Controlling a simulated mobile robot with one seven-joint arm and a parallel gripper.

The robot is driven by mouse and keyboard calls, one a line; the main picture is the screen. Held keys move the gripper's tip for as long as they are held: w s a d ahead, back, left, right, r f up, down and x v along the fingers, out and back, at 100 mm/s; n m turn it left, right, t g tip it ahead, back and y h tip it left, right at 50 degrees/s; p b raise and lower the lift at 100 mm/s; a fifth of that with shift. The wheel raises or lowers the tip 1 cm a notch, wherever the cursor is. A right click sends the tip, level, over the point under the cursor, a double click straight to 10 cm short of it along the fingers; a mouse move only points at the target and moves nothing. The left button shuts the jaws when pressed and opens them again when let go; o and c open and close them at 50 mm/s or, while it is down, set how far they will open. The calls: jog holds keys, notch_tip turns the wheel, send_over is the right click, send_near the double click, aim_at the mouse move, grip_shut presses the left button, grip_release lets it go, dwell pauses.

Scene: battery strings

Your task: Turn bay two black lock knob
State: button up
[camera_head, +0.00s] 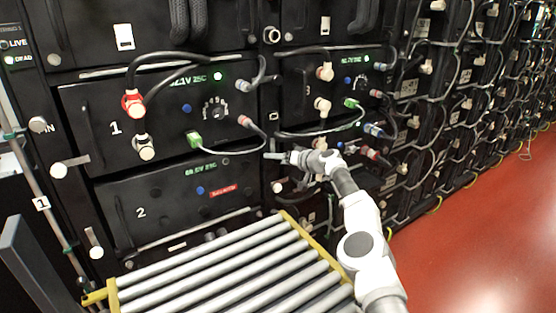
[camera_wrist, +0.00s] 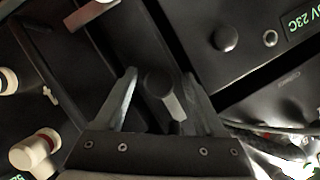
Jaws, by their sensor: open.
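The bay two panel (camera_head: 165,215), marked with a white 2, is at the lower left of the rack in the head view. My gripper (camera_head: 272,156) is at the upper right edge of this panel. In the wrist view, a dark knob (camera_wrist: 160,84) with a rounded head and a flat, angled grip stands between the open fingers of my gripper (camera_wrist: 159,76). Both fingers appear apart from it, with gaps on each side. I cannot make out this knob in the head view, where my gripper and wrist cover that area.
A roller table (camera_head: 225,268) with yellow rails stands in front of bay two. The bay one panel (camera_head: 165,118) above has cables, including a green plug (camera_head: 194,140) and a red connector (camera_head: 132,103). Looping cables hang near my wrist. Red floor (camera_head: 470,235) is clear on the right.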

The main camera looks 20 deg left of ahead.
jog(key=shift+d+r, duration=0.1)
jog(key=shift+d, duration=0.1)
jog(key=p+v, duration=0.1)
jog(key=v, duration=0.6)
dwell(0.7)
jog(key=shift+s, duration=0.1)
